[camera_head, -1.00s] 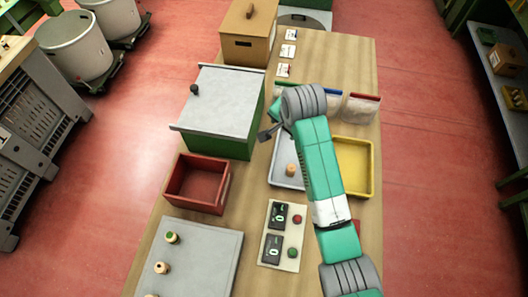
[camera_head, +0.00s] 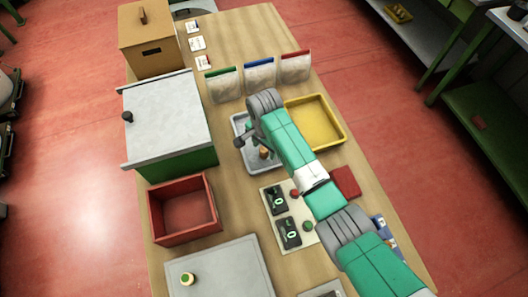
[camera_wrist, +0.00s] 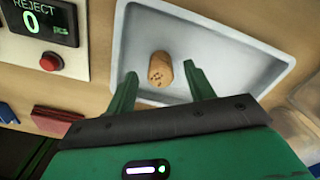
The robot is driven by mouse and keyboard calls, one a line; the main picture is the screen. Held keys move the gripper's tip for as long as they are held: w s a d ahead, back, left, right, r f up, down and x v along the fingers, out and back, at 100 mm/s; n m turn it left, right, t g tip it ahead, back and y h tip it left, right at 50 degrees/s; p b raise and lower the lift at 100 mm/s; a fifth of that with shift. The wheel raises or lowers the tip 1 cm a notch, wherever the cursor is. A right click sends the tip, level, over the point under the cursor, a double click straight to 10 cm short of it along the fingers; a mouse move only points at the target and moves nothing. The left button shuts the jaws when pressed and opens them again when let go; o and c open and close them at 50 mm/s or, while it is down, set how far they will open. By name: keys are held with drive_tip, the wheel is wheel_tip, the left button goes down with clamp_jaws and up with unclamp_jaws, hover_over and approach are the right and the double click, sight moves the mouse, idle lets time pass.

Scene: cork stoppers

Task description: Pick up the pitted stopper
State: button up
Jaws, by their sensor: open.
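A tan cork stopper (camera_wrist: 161,69) with several dark pits on its near end lies in a pale grey tray (camera_wrist: 135,37) in the wrist view. My gripper (camera_wrist: 160,76) is open, its two green fingers on either side of the stopper with gaps showing between. The stopper (camera_head: 263,153) also shows in the head view, in the grey tray (camera_head: 241,124), close to my arm's end. My arm hides part of that tray, and my fingers cannot be made out there.
A yellow tray (camera_head: 338,123) lies right of the grey one. A counter panel (camera_head: 269,209) with buttons is nearer, with a red bin (camera_head: 153,215) to its left. Three pouches stand behind the trays.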

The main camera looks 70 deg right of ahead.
wheel_tip(320, 180, down, 2)
drive_tip(key=shift+f, duration=0.1)
drive_tip(key=c, duration=1)
drive_tip(key=shift+w, duration=0.1)
